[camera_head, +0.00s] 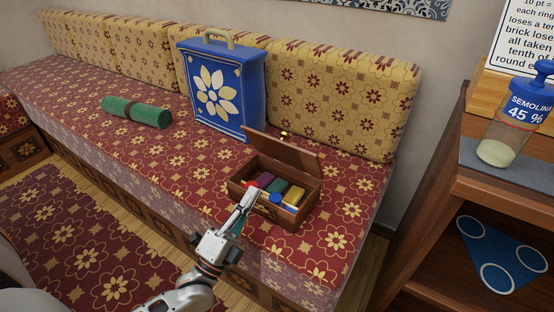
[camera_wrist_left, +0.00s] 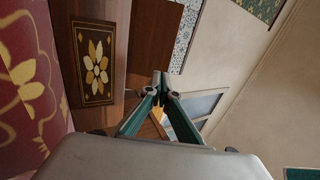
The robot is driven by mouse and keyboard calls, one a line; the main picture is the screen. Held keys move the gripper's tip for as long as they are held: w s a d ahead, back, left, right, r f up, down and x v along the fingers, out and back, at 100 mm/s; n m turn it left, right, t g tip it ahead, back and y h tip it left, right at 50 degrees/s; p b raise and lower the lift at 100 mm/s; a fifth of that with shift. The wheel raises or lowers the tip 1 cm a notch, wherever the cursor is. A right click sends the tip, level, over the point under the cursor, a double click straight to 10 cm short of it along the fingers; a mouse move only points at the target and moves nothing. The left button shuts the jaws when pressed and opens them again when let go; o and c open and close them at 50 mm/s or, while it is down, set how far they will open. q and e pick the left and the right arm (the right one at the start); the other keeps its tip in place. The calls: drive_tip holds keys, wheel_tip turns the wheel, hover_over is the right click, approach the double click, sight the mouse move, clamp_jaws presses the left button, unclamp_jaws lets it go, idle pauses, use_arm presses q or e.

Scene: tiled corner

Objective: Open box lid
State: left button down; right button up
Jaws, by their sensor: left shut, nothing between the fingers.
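The wooden box (camera_head: 300,215) stands on the patterned red bench, and its lid (camera_head: 282,150) is raised and leans upright at the back. Inside are several colored items, among them a dark red, a green and a yellow block. My left gripper (camera_head: 250,193) is shut and empty, its fingertips at the front left of the box; I cannot tell if they touch it. In the left wrist view the shut fingertips (camera_wrist_left: 160,82) show in front of brown wood, beside a dark panel with a flower inlay (camera_wrist_left: 95,62). My right gripper is not in view.
A blue flowered case (camera_head: 222,90) stands behind the box, left of it. A green roll (camera_head: 137,112) lies farther left on the bench (camera_head: 80,88). A wooden shelf with a semolina jar (camera_head: 515,120) stands at the right.

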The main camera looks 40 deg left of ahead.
sight(280, 147)
use_arm(q)
drive_tip(key=b+x, duration=0.1)
drive_tip(key=x, duration=1)
drive_tip(key=shift+w+f, duration=0.1)
drive_tip(key=shift+f, duration=0.05)
drive_tip(key=shift+w+r, duration=0.25)
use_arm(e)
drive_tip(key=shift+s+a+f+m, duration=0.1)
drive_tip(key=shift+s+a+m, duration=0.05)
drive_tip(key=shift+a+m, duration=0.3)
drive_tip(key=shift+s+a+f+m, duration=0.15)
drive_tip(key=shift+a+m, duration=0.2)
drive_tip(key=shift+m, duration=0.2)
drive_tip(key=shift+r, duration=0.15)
